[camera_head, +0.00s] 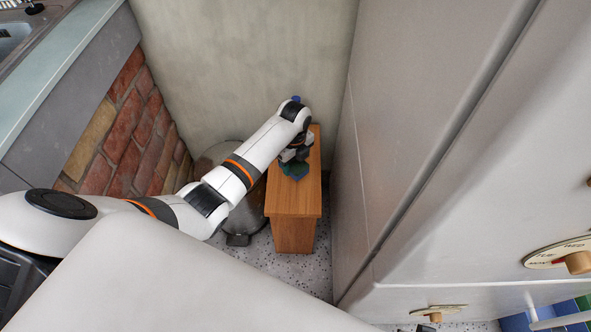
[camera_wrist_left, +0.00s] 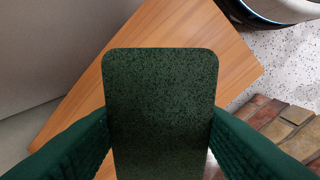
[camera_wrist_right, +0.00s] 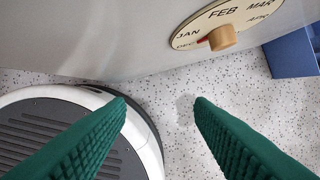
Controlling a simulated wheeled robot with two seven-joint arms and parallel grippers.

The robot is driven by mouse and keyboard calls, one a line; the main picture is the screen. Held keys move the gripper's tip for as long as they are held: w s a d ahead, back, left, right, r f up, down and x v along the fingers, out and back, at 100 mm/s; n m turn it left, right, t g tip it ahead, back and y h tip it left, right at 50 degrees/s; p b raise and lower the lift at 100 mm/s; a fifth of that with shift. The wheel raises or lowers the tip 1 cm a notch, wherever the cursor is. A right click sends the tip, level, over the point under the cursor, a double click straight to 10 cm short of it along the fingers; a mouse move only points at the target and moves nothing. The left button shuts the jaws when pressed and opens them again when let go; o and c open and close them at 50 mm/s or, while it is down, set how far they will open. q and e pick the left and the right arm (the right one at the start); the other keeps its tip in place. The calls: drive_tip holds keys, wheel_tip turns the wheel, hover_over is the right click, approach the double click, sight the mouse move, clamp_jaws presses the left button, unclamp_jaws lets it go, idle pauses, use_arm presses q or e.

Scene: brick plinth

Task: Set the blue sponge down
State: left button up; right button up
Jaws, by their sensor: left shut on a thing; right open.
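The sponge (camera_wrist_left: 160,110) looks dark green and speckled, not clearly blue, in the left wrist view. It is a flat slab with rounded corners. My left gripper (camera_wrist_left: 160,135) is shut on it, with green ribbed fingers along its two sides. The wooden stand (camera_wrist_left: 195,45) lies beneath it; I cannot tell whether the sponge touches its top. In the head view my left gripper (camera_head: 294,162) is over the top of the wooden stand (camera_head: 297,200), and the sponge is hard to make out there. My right gripper (camera_wrist_right: 160,105) is open and empty above the speckled floor.
A metal bin (camera_head: 240,238) stands left of the wooden stand. A brick plinth (camera_head: 125,130) is further left, a pale wall behind. A large grey cabinet (camera_head: 410,120) rises close on the right. A month dial (camera_wrist_right: 222,35) and a blue box (camera_wrist_right: 290,58) are near my right gripper.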

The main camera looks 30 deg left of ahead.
sight(294, 169)
use_arm(q)
wheel_tip(294, 169, down, 3)
drive_tip(key=shift+f+b, duration=0.1)
drive_tip(key=shift+b, duration=0.3)
wheel_tip(294, 169, down, 2)
drive_tip(key=shift+f+b, duration=0.25)
drive_tip(key=shift+b, duration=0.3)
drive_tip(key=shift+f, duration=0.1)
use_arm(e)
drive_tip(key=w+v, duration=0.1)
drive_tip(key=v, duration=0.6)
drive_tip(key=shift+w+r+t, duration=0.3)
drive_tip(key=shift+w+r, duration=0.3)
drive_tip(key=shift+w, duration=0.05)
use_arm(q)
drive_tip(key=shift+f, duration=0.3)
use_arm(e)
drive_tip(key=shift+s+d+r, duration=0.1)
drive_tip(key=shift+s+r, duration=0.05)
drive_tip(key=shift+r, duration=0.25)
